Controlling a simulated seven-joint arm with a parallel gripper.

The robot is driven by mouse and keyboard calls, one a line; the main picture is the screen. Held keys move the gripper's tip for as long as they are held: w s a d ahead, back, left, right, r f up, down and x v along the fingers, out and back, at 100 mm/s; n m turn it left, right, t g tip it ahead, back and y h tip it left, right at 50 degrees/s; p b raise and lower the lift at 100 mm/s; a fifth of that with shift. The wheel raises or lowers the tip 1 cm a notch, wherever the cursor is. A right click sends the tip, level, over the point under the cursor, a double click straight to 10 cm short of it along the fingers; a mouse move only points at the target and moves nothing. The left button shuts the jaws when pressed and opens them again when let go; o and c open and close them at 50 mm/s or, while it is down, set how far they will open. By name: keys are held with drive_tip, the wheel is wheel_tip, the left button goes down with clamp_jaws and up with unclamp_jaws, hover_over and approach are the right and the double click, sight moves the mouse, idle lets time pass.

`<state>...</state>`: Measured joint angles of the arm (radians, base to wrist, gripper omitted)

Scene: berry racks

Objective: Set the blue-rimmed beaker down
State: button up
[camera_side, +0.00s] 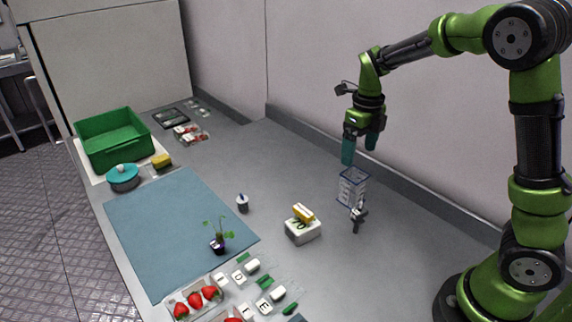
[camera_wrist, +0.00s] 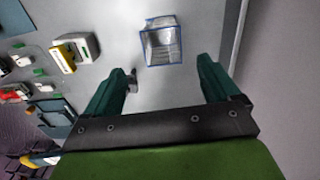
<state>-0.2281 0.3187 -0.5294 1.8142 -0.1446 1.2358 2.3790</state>
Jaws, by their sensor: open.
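The blue-rimmed beaker (camera_side: 352,187) is a clear, square-sided vessel standing upright on the grey bench, below my gripper (camera_side: 359,150). In the wrist view the beaker (camera_wrist: 161,42) shows from above, ahead of the fingertips and between their lines. My gripper (camera_wrist: 164,75) has its two teal fingers spread wide with nothing between them. In the side view the fingers hang above the beaker's rim, apart from it.
A small grey metal object (camera_side: 357,214) stands close beside the beaker. A white box with a yellow top (camera_side: 303,230) sits to its left. A blue mat (camera_side: 150,235) holds a small plant (camera_side: 218,240). A green crate (camera_side: 113,140) stands far left. The bench behind the box is clear.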

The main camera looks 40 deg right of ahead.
drive_tip(key=s+a+r+n+t+y, duration=0.1)
drive_tip(key=s+a+r+n+t, duration=0.2)
drive_tip(key=n, duration=1.2)
drive_tip(key=s+a+r+n+t, duration=0.4)
drive_tip(key=s+a+r+n, duration=0.3)
drive_tip(key=s+n, duration=0.5)
drive_tip(key=a+n, duration=0.1)
drive_tip(key=n, duration=0.3)
drive_tip(key=shift+s+a+y, duration=0.15)
drive_tip(key=shift+a+y, duration=0.1)
drive_tip(key=shift+y, duration=0.15)
